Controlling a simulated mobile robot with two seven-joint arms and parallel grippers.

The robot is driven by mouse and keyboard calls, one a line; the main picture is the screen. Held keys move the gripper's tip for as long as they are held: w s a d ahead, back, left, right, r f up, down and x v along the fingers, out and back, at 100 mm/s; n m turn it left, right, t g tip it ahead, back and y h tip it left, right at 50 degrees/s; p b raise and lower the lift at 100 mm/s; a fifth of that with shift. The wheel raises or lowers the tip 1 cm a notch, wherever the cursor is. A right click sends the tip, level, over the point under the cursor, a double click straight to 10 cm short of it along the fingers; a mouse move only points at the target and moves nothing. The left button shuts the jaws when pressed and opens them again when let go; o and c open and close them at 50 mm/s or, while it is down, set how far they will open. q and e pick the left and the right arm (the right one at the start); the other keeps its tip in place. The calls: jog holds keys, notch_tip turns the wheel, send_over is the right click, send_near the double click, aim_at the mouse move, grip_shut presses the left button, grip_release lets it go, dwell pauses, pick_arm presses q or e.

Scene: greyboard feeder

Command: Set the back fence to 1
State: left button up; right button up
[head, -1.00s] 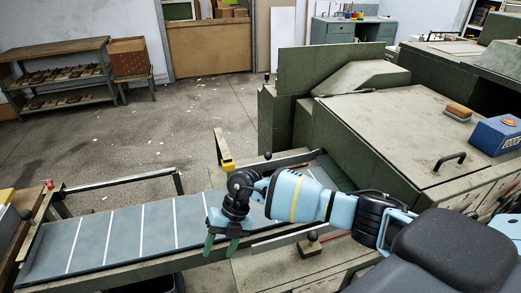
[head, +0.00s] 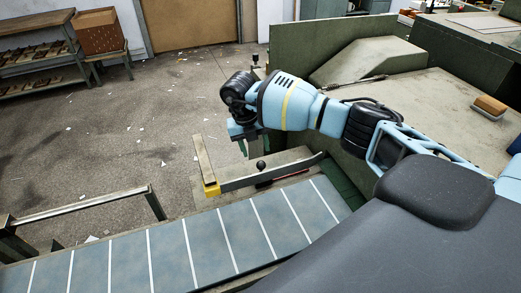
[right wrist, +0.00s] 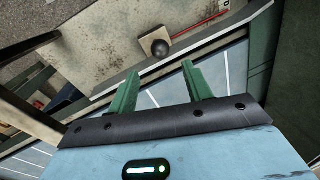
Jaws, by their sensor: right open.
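The back fence (head: 275,173) is a grey rail along the far edge of the blue-grey belt (head: 165,252). Its round black knob (head: 261,165) stands behind the rail, beside a red strip (head: 283,177). My right gripper (head: 245,146) is open and empty, with green fingers. It is above and behind the fence, apart from the knob. In the right wrist view the knob lies ahead of the open fingertips (right wrist: 161,68). Scale marks are too small to read. My left gripper is out of view.
A bar with a yellow end (head: 211,188) stands at the fence's left end. A green machine housing (head: 360,60) rises at the right behind my arm. A metal rail (head: 80,206) stands left of the belt. The floor behind is open.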

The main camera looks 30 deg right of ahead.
aim_at(260, 162)
jog(key=shift+s+d+f, duration=0.1)
jog(key=shift+d+f, duration=0.15)
jog(key=shift+f, duration=0.95)
jog(key=shift+d+f, duration=0.3)
jog(key=shift+f, duration=0.95)
jog(key=shift+s+d+f, duration=0.1)
jog(key=shift+d+f, duration=0.15)
jog(key=shift+f, duration=0.95)
jog(key=shift+c, duration=0.3)
grip_shut()
